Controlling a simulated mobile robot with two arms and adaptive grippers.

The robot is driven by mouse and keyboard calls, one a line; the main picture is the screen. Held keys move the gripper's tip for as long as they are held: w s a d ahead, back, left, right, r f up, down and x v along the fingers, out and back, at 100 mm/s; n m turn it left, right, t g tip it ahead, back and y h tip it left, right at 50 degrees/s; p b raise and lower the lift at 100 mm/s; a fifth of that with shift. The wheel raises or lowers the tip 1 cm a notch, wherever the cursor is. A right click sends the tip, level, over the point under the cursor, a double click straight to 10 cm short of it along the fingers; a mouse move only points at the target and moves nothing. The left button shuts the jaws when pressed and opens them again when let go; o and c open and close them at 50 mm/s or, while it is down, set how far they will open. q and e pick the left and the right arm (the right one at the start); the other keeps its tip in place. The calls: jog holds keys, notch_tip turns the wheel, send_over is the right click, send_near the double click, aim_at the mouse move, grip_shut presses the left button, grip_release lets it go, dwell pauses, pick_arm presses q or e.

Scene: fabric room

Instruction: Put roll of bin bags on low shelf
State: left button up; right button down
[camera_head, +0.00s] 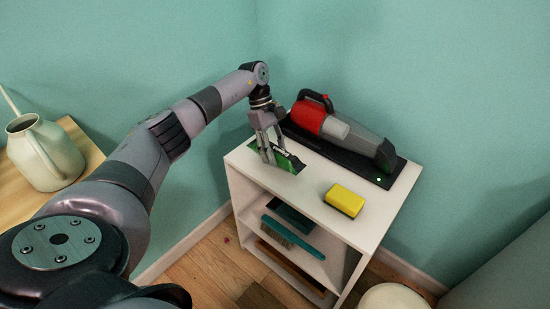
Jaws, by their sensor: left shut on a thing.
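My left gripper (267,158) reaches down to the left part of the top of a white shelf unit (312,196). It is shut on a green and dark thing (287,160), which looks like the roll of bin bags. The fingers hide part of it, and I cannot tell whether it still touches the top. The unit has open shelves below the top; the low shelf (298,276) holds a long brown thing (287,267). My right gripper is not in view.
A red and grey handheld vacuum (335,127) lies on a black base at the back of the top. A yellow sponge (344,200) lies near the front right. A teal box (291,218) and a brush (292,237) occupy the middle shelf. A watering can (45,155) stands on a wooden table at left.

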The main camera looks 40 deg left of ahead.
pick_arm(q)
notch_tip(320, 180, down, 3)
jog(key=shift+r, duration=0.1)
jog(key=o, duration=0.9)
jog(key=shift+o, duration=2.3)
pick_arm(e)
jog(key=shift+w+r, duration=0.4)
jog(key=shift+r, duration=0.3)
